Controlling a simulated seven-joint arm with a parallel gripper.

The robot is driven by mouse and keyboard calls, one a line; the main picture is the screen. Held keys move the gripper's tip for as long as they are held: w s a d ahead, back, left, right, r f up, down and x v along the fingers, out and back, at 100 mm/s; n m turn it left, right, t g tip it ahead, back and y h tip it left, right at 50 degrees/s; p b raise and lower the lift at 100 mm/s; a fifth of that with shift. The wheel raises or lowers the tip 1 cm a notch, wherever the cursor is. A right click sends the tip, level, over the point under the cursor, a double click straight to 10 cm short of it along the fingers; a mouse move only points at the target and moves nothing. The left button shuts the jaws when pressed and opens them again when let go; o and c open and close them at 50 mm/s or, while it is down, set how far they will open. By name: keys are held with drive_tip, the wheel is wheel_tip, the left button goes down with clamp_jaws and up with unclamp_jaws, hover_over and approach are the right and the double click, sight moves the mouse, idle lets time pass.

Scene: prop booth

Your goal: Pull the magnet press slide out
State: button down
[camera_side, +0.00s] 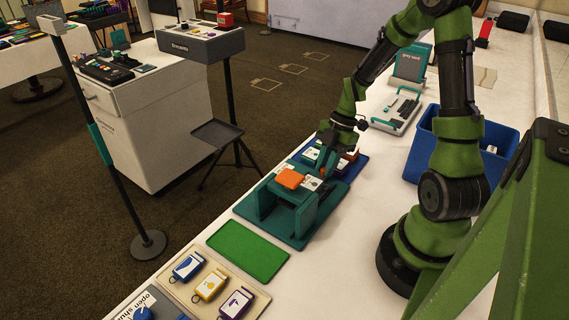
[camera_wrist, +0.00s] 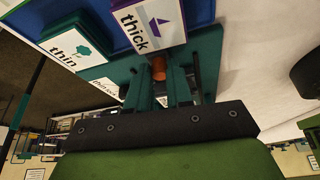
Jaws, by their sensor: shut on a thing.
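The teal magnet press (camera_side: 301,222) stands on the white table in the side view. An orange block (camera_side: 289,179) sits on its top, with a white label beside it. My gripper (camera_side: 325,172) reaches down at the press's far right end. In the wrist view my gripper's fingers (camera_wrist: 160,80) are closed around an orange knob (camera_wrist: 158,68), which looks like the slide's handle. The fingers hide much of the knob, and the slide's body is hard to make out.
A blue tray (camera_side: 357,168) with cards lies just behind the press; "thick" (camera_wrist: 138,25) and "thin" (camera_wrist: 62,52) cards show close by in the wrist view. A green mat (camera_side: 247,250) lies in front, empty. A blue bin (camera_side: 420,146) stands to the right.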

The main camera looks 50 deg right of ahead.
drive_tip(key=shift+d, duration=0.35)
drive_tip(key=c, duration=1)
unclamp_jaws()
drive_tip(key=shift+r, duration=0.15)
drive_tip(key=v, duration=1.6)
drive_tip(key=shift+s+r, duration=0.1)
drive_tip(key=shift+r, duration=0.25)
